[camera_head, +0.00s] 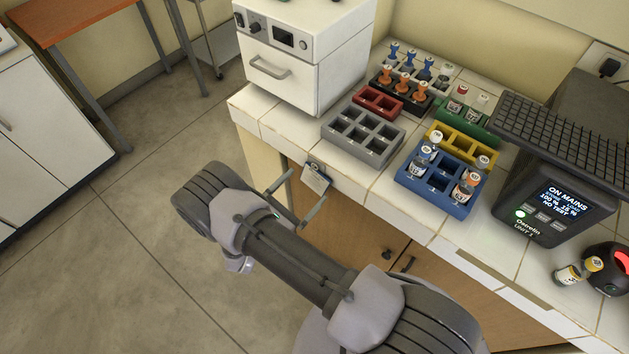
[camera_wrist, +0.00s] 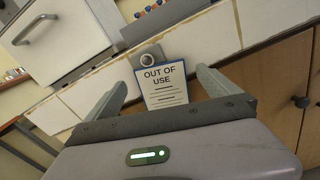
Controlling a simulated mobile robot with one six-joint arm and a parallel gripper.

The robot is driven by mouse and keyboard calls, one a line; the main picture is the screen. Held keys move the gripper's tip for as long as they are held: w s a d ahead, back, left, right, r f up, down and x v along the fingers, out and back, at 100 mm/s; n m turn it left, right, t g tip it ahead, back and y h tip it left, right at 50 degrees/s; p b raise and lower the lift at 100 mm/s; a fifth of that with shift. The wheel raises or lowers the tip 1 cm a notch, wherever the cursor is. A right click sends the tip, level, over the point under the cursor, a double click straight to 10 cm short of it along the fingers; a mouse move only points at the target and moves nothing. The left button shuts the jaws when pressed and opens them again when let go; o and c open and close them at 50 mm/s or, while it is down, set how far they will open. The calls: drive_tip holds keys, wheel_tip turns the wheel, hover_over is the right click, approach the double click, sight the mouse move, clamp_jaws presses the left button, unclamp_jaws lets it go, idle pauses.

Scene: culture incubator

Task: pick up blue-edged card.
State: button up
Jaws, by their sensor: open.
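In the head view the card (camera_head: 316,179) shows small, just beyond my gripper (camera_head: 296,202). In the wrist view my gripper (camera_wrist: 162,90) is open, with one finger on each side of the card. The card appears between the fingers, and I see no contact. Whether its lower end lies fully within the jaws is hard to tell, as the gripper body covers what is below it.
A white incubator (camera_head: 303,60) stands on the bench at the back left. A grey rack (camera_head: 363,136) and a blue rack (camera_head: 437,190) with vials sit above the card. Wooden cabinet doors (camera_head: 345,225) lie below the bench edge. The floor at left is clear.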

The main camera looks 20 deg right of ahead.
sight(317, 174)
drive_tip(key=b+x, duration=0.1)
drive_tip(key=x, duration=0.3)
drive_tip(key=shift+w+d, duration=0.15)
drive_tip(key=shift+d, duration=0.05)
drive_tip(key=c, duration=1.1)
